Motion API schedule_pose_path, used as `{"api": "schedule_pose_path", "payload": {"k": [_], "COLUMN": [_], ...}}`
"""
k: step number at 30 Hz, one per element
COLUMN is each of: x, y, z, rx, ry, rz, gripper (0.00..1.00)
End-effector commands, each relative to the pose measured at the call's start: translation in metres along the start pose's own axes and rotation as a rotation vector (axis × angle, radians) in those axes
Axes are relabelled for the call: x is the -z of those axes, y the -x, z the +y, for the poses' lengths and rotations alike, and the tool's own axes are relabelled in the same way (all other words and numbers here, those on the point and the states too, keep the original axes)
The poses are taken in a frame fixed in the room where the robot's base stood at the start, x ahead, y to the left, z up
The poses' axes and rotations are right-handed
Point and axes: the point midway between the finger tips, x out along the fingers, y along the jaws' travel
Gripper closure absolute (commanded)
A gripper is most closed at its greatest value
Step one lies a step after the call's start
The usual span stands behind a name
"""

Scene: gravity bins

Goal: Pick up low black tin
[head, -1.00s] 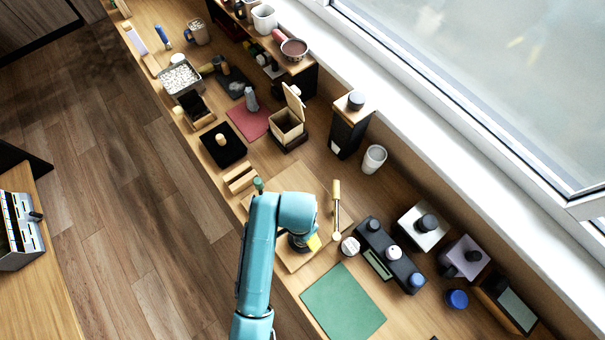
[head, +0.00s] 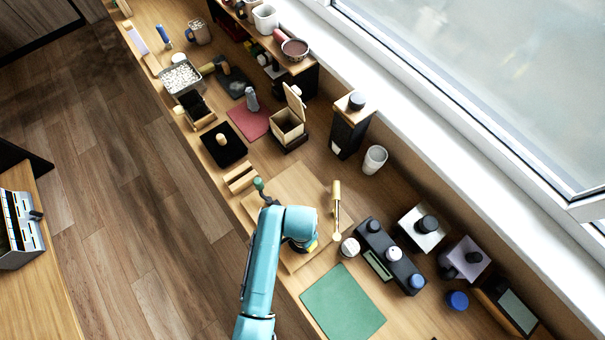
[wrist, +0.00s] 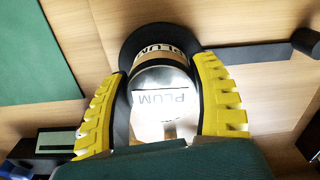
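A shiny silvery round surface, also showing "PLUM", lies between the fingers. My gripper (wrist: 163,75) has its two yellow, black-padded fingers spread, one on each side of this silvery part. The gaps at the pads are very small, and contact is not clear. In the head view my gripper (head: 307,246) is low over the wooden board (head: 290,185); my wrist hides the tin there.
A white-topped round container (head: 350,247) stands close right of my gripper. Beyond it is a dark scale-like device (head: 377,265). A green mat (head: 343,302) lies in front, clear. A wooden-handled tool (head: 336,205) and a green-topped item (head: 259,185) are near the board.

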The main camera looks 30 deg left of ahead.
Motion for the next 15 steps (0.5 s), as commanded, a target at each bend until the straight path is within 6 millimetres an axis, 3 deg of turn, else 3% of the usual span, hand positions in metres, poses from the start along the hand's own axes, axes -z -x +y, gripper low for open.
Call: {"api": "schedule_pose_path", "payload": {"k": [1, 5, 11, 15], "x": [0.000, 0.001, 0.001, 0.001], "y": [0.000, 0.001, 0.002, 0.019], "z": [0.000, 0.000, 0.000, -0.001], "rx": [0.000, 0.000, 0.001, 0.003], "ry": [0.000, 0.000, 0.000, 0.000], "rz": [0.000, 0.001, 0.002, 0.004], "gripper": [0.55, 0.77, 0.77, 0.77]}}
